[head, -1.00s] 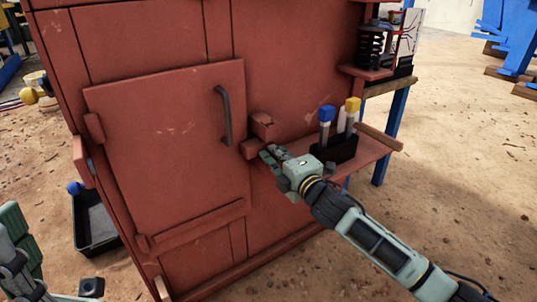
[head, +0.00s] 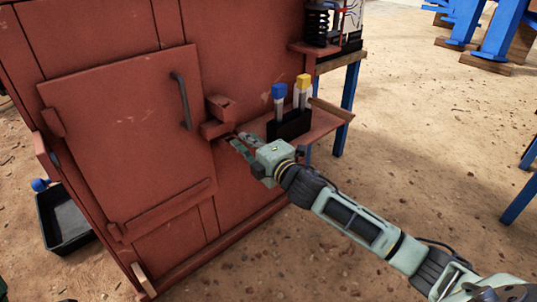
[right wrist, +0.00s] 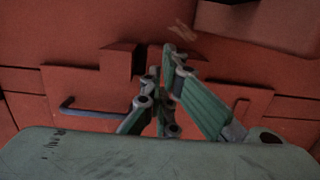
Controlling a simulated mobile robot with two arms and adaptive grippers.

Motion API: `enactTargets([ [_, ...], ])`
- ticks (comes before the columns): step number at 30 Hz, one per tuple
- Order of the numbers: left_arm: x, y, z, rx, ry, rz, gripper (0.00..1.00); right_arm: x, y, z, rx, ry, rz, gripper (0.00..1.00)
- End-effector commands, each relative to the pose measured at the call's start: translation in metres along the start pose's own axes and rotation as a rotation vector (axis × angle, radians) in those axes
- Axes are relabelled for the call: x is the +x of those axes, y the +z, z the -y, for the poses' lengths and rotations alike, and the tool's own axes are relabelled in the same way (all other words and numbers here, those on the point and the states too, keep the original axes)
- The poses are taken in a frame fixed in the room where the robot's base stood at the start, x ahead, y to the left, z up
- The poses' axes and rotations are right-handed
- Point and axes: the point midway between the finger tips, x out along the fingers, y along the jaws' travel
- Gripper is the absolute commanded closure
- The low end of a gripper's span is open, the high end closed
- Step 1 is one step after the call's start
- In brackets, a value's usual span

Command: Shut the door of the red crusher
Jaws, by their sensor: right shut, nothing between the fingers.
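The red crusher (head: 255,60) fills the left of the head view. Its door (head: 120,140) lies flat or nearly flat against the front; I cannot tell if any gap is left. The dark bar handle (head: 182,100) is near the door's right edge; it also shows in the right wrist view (right wrist: 82,108). A red latch block (head: 220,112) sits beside that edge. My right gripper (head: 234,144) is shut and empty, just below and right of the latch block, close to the crusher front. It also shows in the right wrist view (right wrist: 162,75). My left gripper is out of view.
A red side shelf (head: 325,122) right of my gripper carries a black holder (head: 288,124) with blue- and yellow-topped items. A black tray (head: 65,225) lies on the ground at left. Blue stands (head: 480,25) are at the back right. Open dirt ground lies at right.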

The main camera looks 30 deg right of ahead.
Motion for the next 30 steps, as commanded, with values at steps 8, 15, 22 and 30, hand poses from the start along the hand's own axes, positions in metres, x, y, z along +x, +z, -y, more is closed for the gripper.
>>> enactTargets([
  [8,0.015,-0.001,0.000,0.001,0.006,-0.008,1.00,-0.040,0.002,0.002,0.001,-0.007,-0.002,1.00],
  [15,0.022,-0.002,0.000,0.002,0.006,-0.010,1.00,-0.070,0.005,0.003,0.002,-0.006,-0.001,1.00],
  [22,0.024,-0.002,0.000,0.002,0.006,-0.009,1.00,-0.082,0.006,0.003,0.000,-0.004,-0.001,1.00],
  [30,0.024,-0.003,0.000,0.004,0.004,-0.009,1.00,-0.088,-0.022,0.000,0.077,0.024,-0.065,1.00],
])
